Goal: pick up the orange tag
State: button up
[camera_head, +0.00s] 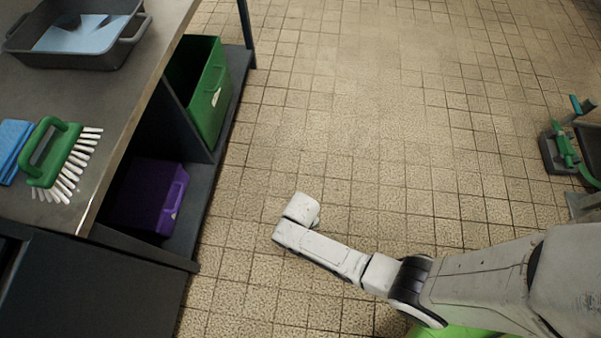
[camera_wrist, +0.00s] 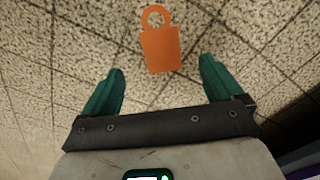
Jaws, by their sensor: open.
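The orange tag (camera_wrist: 160,50) shows in the wrist view, ahead of my fingers, near the top middle. It has a rectangular body with a round ring at its upper end, and the tiled floor lies behind it. My gripper (camera_wrist: 160,78) is open and empty, with one teal finger on each side and the tag a little beyond the gap between them. In the head view my arm reaches left over the floor. The tag does not show there, and I cannot make out the gripper's fingers.
A workbench (camera_head: 127,95) on the left holds a grey tray (camera_head: 75,52), a green brush (camera_head: 50,153) and a blue cloth (camera_head: 12,146). A green bin (camera_head: 208,95) and a purple bin (camera_head: 150,197) sit below. Green-handled equipment (camera_head: 563,147) stands at right. The tiled floor between is clear.

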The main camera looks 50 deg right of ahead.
jog(key=shift+s+a+f+b, duration=0.1)
jog(key=shift+s+f+b, duration=0.05)
jog(key=shift+f+b, duration=2.85)
jog(key=shift+f+p, duration=0.5)
jog(key=shift+f, duration=0.1)
jog(key=c, duration=1.2)
jog(key=shift+r, duration=0.1)
jog(key=shift+r+p, duration=0.5)
jog(key=shift+r, duration=0.05)
notch_tip(320, 180, up, 2)
jog(key=shift+r+p, duration=0.25)
jog(key=shift+p, duration=0.65)
jog(key=s+d+r+p, duration=0.4)
jog(key=d, duration=0.1)
jog(key=s+d+r+p, duration=0.5)
jog(key=shift+s+d+r, duration=0.2)
